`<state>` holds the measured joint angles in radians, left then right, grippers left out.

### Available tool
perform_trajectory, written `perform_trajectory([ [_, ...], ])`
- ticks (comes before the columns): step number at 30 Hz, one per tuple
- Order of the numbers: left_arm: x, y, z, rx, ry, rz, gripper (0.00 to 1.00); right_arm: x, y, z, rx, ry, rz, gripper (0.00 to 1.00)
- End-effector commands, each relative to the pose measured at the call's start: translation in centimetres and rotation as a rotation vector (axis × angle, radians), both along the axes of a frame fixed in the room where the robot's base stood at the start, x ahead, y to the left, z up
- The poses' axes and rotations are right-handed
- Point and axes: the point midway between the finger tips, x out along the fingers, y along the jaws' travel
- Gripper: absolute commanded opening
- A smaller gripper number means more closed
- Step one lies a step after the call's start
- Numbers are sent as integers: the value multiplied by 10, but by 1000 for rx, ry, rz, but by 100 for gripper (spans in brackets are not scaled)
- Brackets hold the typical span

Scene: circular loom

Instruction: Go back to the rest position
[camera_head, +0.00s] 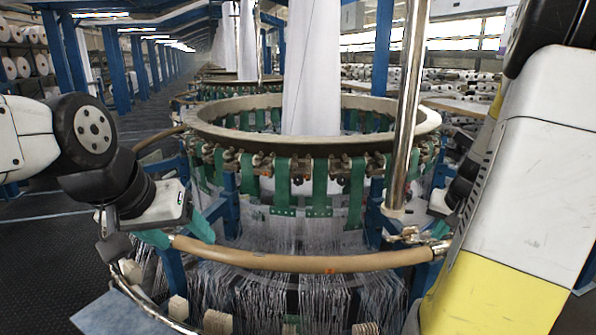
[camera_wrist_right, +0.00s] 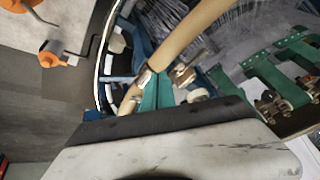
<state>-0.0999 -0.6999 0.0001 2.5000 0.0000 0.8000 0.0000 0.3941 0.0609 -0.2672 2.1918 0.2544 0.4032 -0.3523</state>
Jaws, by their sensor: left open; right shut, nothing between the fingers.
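The circular loom has a pale upper ring (camera_head: 260,143) with green straps hanging below it. A tan tube (camera_head: 300,262) curves across its front. My left gripper (camera_head: 178,233) is open at the loom's front left, its two teal fingers apart near the left part of the tube. Whether they touch it cannot be told. In the right wrist view my right gripper (camera_wrist_right: 157,93) has its teal fingers shut together with nothing between them, over or near the tan tube (camera_wrist_right: 185,45). In the head view my large right arm fills the right side, and the right fingers are not visible.
A shiny vertical pole (camera_head: 405,110) stands at the loom's right front. White fabric (camera_head: 312,70) rises from its centre. Several spools (camera_head: 217,321) sit along the lower front edge. Blue posts (camera_head: 116,70) line the left aisle, and dark floor (camera_head: 45,260) lies open at left.

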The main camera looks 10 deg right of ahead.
Motion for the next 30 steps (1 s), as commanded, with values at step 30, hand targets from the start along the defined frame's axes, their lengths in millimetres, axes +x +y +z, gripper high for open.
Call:
perform_trajectory([
  [30,0,0,0,0,0,0,65,-140,278,133,-21,-129,597,0],
])
